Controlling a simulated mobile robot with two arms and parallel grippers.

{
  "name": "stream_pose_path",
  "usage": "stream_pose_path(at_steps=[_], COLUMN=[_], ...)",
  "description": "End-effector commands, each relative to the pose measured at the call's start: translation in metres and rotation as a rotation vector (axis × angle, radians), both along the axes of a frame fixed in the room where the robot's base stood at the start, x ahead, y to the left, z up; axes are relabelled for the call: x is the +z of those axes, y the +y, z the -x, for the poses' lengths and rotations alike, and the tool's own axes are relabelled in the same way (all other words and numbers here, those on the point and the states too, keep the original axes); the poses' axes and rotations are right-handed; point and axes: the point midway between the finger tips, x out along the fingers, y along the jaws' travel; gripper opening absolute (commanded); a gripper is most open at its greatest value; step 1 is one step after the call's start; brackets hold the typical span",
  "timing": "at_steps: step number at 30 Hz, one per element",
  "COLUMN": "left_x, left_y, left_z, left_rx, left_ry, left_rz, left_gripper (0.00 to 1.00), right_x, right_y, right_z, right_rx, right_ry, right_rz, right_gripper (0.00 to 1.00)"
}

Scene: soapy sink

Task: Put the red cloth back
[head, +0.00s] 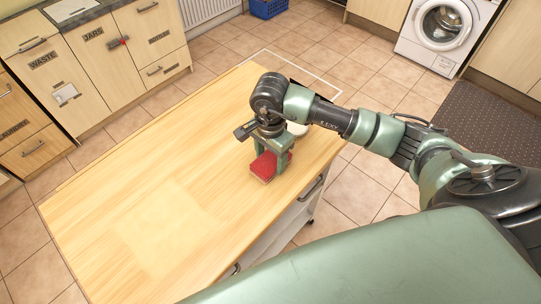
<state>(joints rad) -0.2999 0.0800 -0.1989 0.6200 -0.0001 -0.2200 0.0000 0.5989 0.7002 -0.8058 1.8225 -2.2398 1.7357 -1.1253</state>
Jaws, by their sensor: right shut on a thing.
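The red cloth (264,167) is a small folded red block with a paler lower edge, low over or on the right part of the wooden table top (120,200). My right gripper (274,151) points down from above, with its green fingers shut on the cloth. The fingers hide part of the cloth, and I cannot tell whether it touches the table. My left gripper is not in view.
A pale round thing (298,128) stands just behind my right gripper, partly hidden. The left and middle of the table are clear.

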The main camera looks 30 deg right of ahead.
Motion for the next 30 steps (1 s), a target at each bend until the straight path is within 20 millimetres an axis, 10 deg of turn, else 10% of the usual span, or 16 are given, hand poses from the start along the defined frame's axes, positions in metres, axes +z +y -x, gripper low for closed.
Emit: stream_pose_path(at_steps=[8, 9, 12, 24, 30], left_x=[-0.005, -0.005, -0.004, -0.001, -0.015], left_y=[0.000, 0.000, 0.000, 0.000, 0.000], left_z=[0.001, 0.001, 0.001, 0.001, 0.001], left_rx=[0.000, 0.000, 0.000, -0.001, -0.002], left_ry=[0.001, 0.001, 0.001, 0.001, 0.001], left_rz=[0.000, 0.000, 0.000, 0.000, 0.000], left_gripper=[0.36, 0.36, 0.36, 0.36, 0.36], right_x=[-0.004, -0.004, -0.002, 0.004, 0.038], right_y=[0.000, 0.000, 0.000, 0.000, 0.000], right_z=[0.000, 0.000, 0.000, -0.001, -0.002], right_rx=[0.001, 0.000, 0.000, 0.000, 0.002], right_ry=[-0.001, -0.001, -0.001, -0.002, -0.008], right_rz=[0.000, 0.000, 0.000, -0.001, -0.002], right_gripper=[0.26, 0.61, 0.80, 0.80, 0.80])
